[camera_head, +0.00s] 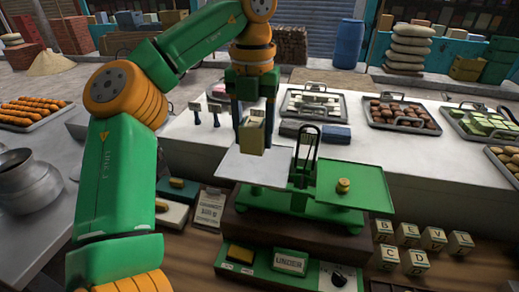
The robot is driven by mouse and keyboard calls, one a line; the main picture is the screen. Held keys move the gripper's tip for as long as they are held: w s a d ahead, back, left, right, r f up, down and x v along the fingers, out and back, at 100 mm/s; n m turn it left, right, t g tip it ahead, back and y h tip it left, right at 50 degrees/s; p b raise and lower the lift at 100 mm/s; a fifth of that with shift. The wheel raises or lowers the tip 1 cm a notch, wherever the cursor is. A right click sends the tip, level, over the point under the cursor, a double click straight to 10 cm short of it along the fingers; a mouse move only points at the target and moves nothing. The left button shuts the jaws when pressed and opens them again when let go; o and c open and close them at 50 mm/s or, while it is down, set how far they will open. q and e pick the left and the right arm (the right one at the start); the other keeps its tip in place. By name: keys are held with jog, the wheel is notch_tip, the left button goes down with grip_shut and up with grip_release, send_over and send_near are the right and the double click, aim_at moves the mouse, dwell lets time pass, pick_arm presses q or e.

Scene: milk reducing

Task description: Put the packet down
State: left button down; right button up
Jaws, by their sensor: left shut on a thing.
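My left gripper (254,128) points straight down and is shut on a small tan packet (252,138). Its dark fingers stand on either side of the packet. The packet is upright over the pale left pan (250,172) of a green balance scale (300,185). I cannot tell whether its bottom touches the pan. The green right pan (345,197) carries a small brass weight (343,185). My right gripper is not in view.
Trays of goods, including brown pieces (402,114) and green bars (486,122), stand on the white counter behind. Lettered blocks (433,238) lie at front right. A metal pot (28,181) stands at left. Small boxes and a sign (210,207) are left of the scale.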

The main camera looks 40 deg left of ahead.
pick_arm(q)
send_over(254, 167)
jog(key=f, duration=0.6)
jog(key=shift+w+a+f, duration=0.2)
jog(key=shift+w+f, duration=0.05)
jog(key=shift+s+d+f, duration=0.15)
jog(key=shift+s+f, duration=0.05)
jog(key=shift+f, duration=0.9)
jog(key=shift+f, duration=0.25)
jog(key=shift+c, duration=1.1)
grip_release()
jog(key=shift+w, duration=0.1)
jog(key=shift+r, duration=0.2)
notch_tip(254, 167, up, 8)
jog(key=shift+f, duration=0.2)
